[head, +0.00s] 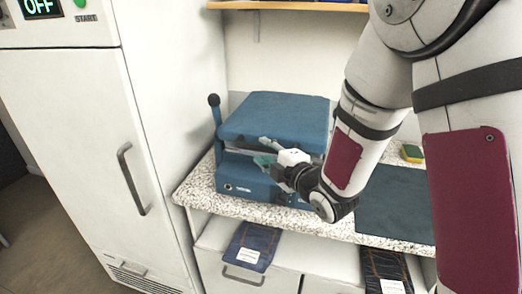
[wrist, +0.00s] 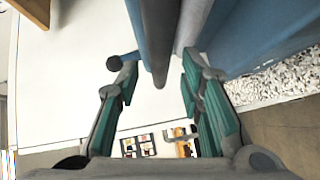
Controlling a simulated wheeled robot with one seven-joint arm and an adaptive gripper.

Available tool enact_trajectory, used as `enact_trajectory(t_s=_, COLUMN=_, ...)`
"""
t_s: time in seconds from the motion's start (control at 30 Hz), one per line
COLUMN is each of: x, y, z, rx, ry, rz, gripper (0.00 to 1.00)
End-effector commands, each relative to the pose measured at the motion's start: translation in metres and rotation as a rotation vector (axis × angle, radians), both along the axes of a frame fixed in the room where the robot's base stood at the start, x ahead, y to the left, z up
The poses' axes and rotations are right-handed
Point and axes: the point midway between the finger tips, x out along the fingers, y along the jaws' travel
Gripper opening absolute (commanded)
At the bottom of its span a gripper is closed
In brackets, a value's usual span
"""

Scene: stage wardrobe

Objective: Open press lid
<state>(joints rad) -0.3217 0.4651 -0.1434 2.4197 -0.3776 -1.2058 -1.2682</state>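The blue press stands on the speckled counter in the head view, its thick padded lid (head: 273,113) above the blue base (head: 240,180). The lid lies roughly level, with a narrow gap below its front partly hidden by my gripper. My gripper (head: 264,150) is at the front of the press. In the wrist view my gripper (wrist: 158,82) is open, its teal-padded fingers apart on either side of a grey bar (wrist: 160,45) at the press. I cannot tell whether the fingers touch the bar. A lever with a black knob (head: 214,100) rises at the press's left; the knob also shows in the wrist view (wrist: 113,63).
A tall white cabinet (head: 75,140) with a grey handle stands close on the left. A dark mat (head: 395,205) and a yellow-green sponge (head: 412,153) lie on the counter (head: 195,190) to the right. A wooden shelf (head: 290,6) is above.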

Motion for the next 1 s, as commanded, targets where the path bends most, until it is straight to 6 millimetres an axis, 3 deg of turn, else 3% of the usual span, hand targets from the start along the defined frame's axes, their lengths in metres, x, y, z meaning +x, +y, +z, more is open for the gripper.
enact_trajectory(t_s=0.2, x=0.02, y=0.012, z=-0.003, rx=0.001, ry=0.001, rz=0.0, gripper=0.35)
enact_trajectory(t_s=0.57, x=0.024, y=0.015, z=-0.004, rx=0.001, ry=0.001, rz=0.0, gripper=0.35)
enact_trajectory(t_s=0.73, x=0.024, y=0.015, z=-0.004, rx=0.001, ry=0.001, rz=0.0, gripper=0.01)
enact_trajectory(t_s=1.0, x=0.024, y=0.015, z=-0.003, rx=0.003, ry=0.002, rz=0.0, gripper=0.0)
